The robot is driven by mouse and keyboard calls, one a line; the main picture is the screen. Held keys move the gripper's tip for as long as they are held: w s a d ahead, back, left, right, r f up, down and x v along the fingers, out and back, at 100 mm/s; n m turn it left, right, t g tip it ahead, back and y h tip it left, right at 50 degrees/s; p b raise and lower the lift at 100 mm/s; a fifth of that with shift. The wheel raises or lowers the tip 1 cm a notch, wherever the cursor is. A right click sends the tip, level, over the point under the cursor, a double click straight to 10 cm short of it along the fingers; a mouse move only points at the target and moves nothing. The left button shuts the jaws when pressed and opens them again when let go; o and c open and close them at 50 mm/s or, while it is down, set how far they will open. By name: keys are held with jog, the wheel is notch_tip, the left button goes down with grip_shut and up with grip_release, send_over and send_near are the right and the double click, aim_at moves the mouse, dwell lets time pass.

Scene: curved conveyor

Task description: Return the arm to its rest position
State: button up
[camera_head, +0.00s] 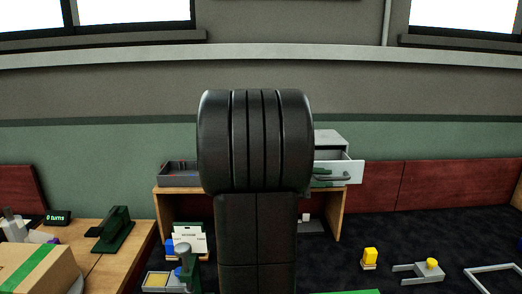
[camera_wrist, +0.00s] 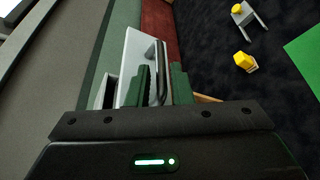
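My arm is raised in the middle of the head view and hides most of my gripper there. In the wrist view, my gripper (camera_wrist: 162,88) has its two green fingers apart, with the grey drawer handle (camera_wrist: 162,68) showing between or just beyond them. I cannot tell whether they touch it. The handle also shows in the head view (camera_head: 335,178), on the front of a pulled-out white drawer (camera_head: 342,168). A small green part shows at the drawer's left, beside my arm. No object is held that I can see.
The drawer's grey cabinet (camera_head: 322,140) stands on a wooden desk (camera_head: 330,208) with a dark tray (camera_head: 180,173). A table at left bears a cardboard box (camera_head: 40,272). Yellow pieces (camera_head: 370,255) and a grey frame (camera_head: 497,280) lie on the dark floor at right.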

aim_at(329, 179)
jog(key=shift+x, duration=2.05)
jog(key=shift+a, duration=0.1)
